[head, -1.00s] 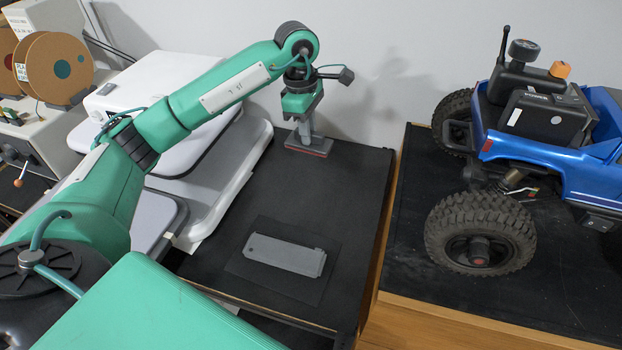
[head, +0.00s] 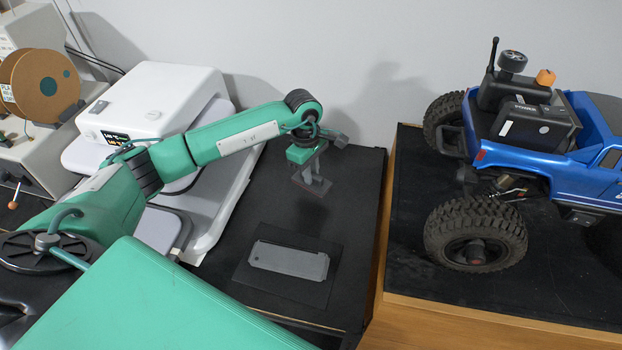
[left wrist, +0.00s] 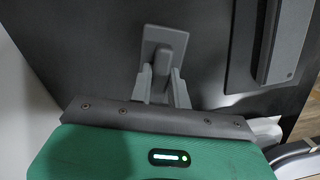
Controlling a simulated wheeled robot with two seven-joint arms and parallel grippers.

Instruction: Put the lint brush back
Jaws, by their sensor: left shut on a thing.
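My left gripper (head: 304,162) points down over the black table top, with its fingers shut on the grey handle of the lint brush (head: 314,188). The brush hangs head down, its flat rectangular head at the bottom. I cannot tell whether the head clears the table. In the left wrist view the gripper's fingers (left wrist: 164,84) hold the brush (left wrist: 165,42), whose grey head shows beyond them. A flat grey holder-like piece (head: 288,260) lies on a dark mat (head: 248,279), nearer than the brush; it also shows at the right of the wrist view (left wrist: 279,40). My right gripper is out of view.
A white machine (head: 150,100) and pale trays stand left of the table, under my left arm. A blue RC crawler (head: 560,160) stands on a separate black-topped surface at right. Bare black table lies between the brush and the mat.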

